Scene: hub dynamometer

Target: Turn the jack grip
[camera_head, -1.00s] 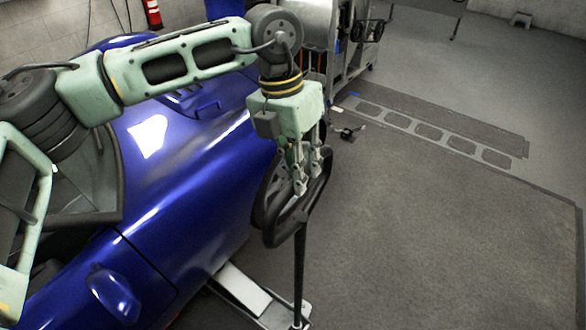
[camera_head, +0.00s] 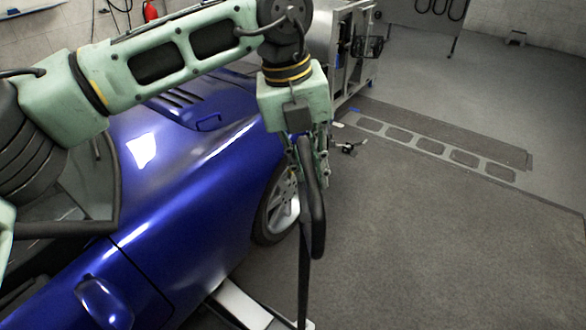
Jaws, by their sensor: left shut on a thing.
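The jack grip (camera_head: 318,226) is a black loop on top of a thin dark upright pole (camera_head: 304,275). It shows nearly edge-on, as a narrow curved shape, in front of the car's wheel. My left gripper (camera_head: 312,182) points down from above and is shut on the upper part of the grip. Its fingers partly hide the top of the loop. The pale jack body (camera_head: 240,303) lies low on the floor beside the car, cut off by the bottom edge. My right gripper is not in view.
A blue car (camera_head: 190,190) fills the left, its wheel (camera_head: 279,207) close behind the grip. A metal machine (camera_head: 352,50) stands at the back. A floor plate with openings (camera_head: 430,145) lies to the right. The dark floor right of the grip is clear.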

